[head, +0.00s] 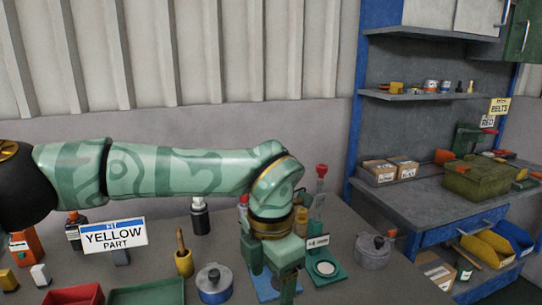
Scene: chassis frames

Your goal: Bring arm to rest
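My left arm reaches in from the left across the picture above the bench and bends down at the wrist. My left gripper (287,274) points down over the bench, near a blue mat and a green stand (326,270). Its fingers are partly hidden and I cannot tell whether they are apart or hold anything. My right gripper is not in view.
A "YELLOW PART" sign (115,236), a blue pot (214,283), a yellow mortar (183,262) and a grey lidded pot (373,251) stand on the bench. Red and green trays (146,292) lie at the front left. A shelved workbench (430,212) stands at the right.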

